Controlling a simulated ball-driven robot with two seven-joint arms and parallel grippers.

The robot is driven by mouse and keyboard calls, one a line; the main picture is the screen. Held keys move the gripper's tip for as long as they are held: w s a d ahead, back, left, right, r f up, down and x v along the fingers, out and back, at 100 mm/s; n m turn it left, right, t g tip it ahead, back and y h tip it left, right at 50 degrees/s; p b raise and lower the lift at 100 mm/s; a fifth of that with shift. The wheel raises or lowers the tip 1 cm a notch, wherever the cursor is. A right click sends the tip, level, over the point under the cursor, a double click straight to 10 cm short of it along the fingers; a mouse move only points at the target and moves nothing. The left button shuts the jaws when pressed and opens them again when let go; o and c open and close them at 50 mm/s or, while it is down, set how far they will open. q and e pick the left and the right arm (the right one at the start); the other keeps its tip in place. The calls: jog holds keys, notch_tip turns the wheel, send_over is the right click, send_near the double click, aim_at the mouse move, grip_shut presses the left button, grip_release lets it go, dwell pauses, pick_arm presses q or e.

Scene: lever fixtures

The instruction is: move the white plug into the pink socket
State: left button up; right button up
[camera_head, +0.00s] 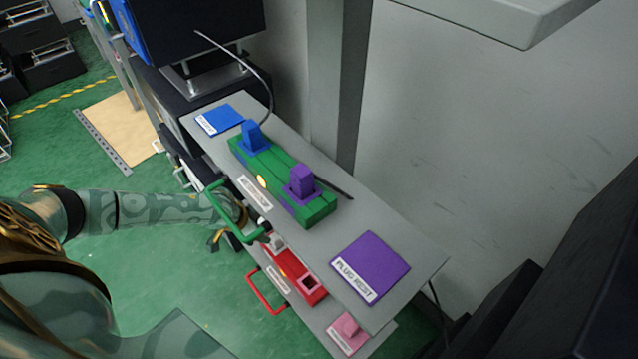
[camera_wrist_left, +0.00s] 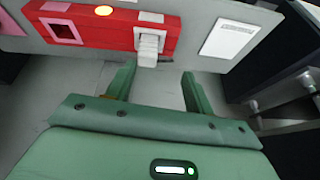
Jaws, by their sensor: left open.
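The white plug (camera_wrist_left: 150,44) stands in one end of a red block (camera_wrist_left: 110,20) in the left wrist view. The pink socket (camera_wrist_left: 62,31) is a square, empty-looking opening at the block's other end. In the head view the red block (camera_head: 290,270) sits on the lower shelf, with the white plug (camera_head: 277,242) at its far end and the pink socket (camera_head: 308,282) at its near end. My left gripper (camera_wrist_left: 157,76) is open, its two fingers either side of the plug's line and short of it, apart from it. My right gripper is not in view.
Above the lower shelf is a grey shelf (camera_head: 400,245) with a green block (camera_head: 270,175) holding a blue and a purple plug, and a purple plug rest pad (camera_head: 370,265). Green (camera_head: 222,205) and red (camera_head: 258,293) handles stick out in front. A pink piece (camera_head: 347,325) lies at the lower shelf's near end.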

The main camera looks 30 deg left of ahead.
aim_at(274, 237)
pick_arm(q)
jog(key=shift+n+g, duration=0.3)
jog(key=shift+n, duration=0.1)
jog(key=w+d+f+b, duration=0.1)
jog(key=f, duration=0.1)
jog(key=w+f+b, duration=0.1)
jog(key=f+b, duration=0.1)
jog(key=d+f+b, duration=0.1)
jog(key=f+b, duration=0.1)
jog(key=f, duration=0.1)
jog(key=shift+w+d, duration=0.35)
jog(key=shift+w, duration=0.05)
jog(key=shift+w+f, duration=0.1)
jog(key=shift+w, duration=0.1)
jog(key=shift+r, duration=0.25)
jog(key=c, duration=1.1)
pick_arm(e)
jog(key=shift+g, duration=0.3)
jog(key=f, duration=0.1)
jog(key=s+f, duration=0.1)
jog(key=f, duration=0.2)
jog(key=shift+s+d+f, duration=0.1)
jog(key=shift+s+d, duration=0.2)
